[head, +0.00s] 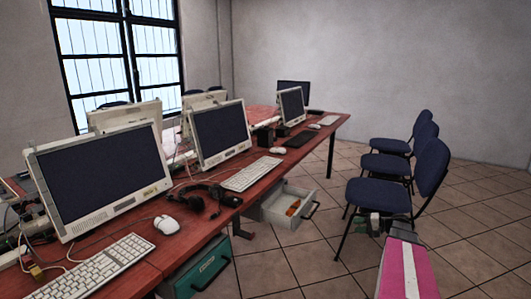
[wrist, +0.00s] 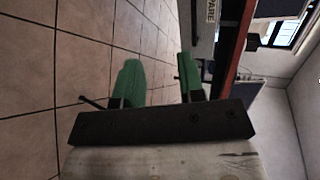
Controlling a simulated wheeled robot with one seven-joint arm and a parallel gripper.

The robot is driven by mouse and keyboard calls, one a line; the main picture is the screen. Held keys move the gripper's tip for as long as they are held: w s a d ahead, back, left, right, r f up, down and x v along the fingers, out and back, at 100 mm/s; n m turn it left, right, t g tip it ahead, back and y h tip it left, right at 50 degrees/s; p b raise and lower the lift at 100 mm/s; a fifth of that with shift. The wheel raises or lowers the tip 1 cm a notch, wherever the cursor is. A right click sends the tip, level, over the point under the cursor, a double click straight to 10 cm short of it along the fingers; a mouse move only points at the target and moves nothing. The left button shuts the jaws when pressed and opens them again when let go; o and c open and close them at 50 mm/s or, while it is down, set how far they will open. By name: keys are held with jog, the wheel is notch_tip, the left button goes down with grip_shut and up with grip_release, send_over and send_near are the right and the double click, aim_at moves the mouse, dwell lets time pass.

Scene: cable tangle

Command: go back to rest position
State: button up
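My gripper (wrist: 160,70) shows in the wrist view as two green fingers standing apart, with a gap and bare floor between them. Nothing is held in it. In the head view my pink and white arm (head: 406,268) reaches in from the bottom right. Its far end is small, beside the nearest blue chair's seat, and the fingers cannot be made out clearly there. I cannot tell whether it touches the chair.
A red desk (head: 262,160) carries monitors, keyboards, a headset (head: 205,198) and cables at left. An open white drawer (head: 270,213) holds an orange item. A teal drawer (head: 200,272) sits nearer. Blue chairs (head: 378,195) stand at right. Tiled floor lies clear between.

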jog(key=s+a+f+n+g+h, duration=0.1)
jog(key=s+a+n+g+h, duration=0.1)
jog(key=s+a+h, duration=0.4)
jog(key=s+a+f+n+g+h, duration=0.2)
jog(key=s+a+h, duration=0.4)
jog(key=s+a, duration=0.5)
jog(key=a+n+g, duration=0.1)
jog(key=a+g, duration=0.1)
jog(key=a, duration=0.4)
jog(key=shift+f+n+h, duration=0.25)
jog(key=shift+n+h, duration=0.05)
jog(key=shift+h, duration=0.1)
